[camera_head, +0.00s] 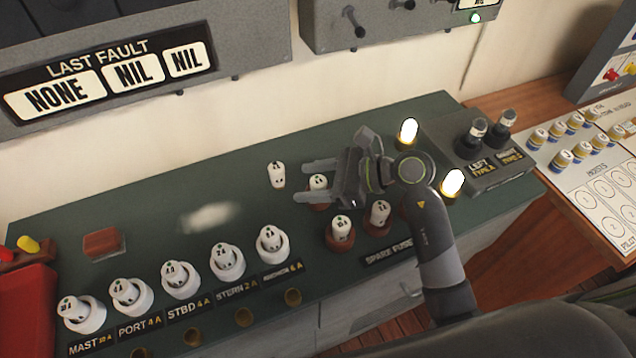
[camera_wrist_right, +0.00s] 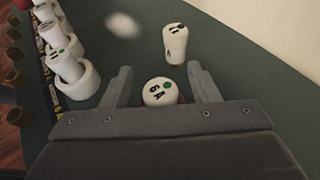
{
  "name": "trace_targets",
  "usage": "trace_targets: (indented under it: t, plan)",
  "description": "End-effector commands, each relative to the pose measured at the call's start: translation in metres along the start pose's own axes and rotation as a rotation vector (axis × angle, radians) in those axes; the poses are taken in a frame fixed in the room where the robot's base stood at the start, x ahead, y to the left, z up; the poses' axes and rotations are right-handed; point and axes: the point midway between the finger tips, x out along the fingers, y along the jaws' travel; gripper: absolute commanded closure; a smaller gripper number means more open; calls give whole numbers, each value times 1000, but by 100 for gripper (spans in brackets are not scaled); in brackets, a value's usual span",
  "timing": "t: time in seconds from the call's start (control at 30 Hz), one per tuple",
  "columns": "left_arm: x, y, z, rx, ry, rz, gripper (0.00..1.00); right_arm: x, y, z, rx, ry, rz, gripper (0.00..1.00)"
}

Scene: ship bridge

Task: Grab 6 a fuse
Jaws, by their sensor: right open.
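A white 6 A fuse (camera_wrist_right: 158,92) with a green dot stands between the two open fingers of my right gripper (camera_wrist_right: 158,74) in the wrist view. In the head view this fuse (camera_head: 318,182) sits on a brown base, and my right gripper (camera_head: 302,181) reaches around it from the right, with a finger on either side. The fingers stand apart from it. A loose white fuse (camera_head: 277,174) is on the green top just beyond the fingertips; it also shows in the wrist view (camera_wrist_right: 175,42). My left gripper is not in view.
Two more spare fuses (camera_head: 341,228) (camera_head: 378,213) stand in brown bases nearer the front. A row of white holders with fuses (camera_head: 228,262) runs along the labelled front edge. Lit lamps (camera_head: 408,130) (camera_head: 452,182) flank my wrist. A brown block (camera_head: 102,243) lies at left.

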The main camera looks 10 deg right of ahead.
Motion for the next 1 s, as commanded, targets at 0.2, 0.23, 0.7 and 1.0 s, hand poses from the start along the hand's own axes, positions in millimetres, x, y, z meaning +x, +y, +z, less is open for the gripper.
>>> trace_targets:
  t: [0.2, 0.23, 0.7, 1.0]
  plan:
    - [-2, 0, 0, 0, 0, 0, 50, 6, 0, 0, -1, 1, 1, 45]
    - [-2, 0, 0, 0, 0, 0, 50, 6, 0, 0, -1, 1, 1, 45]
    - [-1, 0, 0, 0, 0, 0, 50, 6, 0, 0, -1, 0, 0, 92]
    - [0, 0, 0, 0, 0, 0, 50, 4, 0, 4, -5, 0, 0, 94]
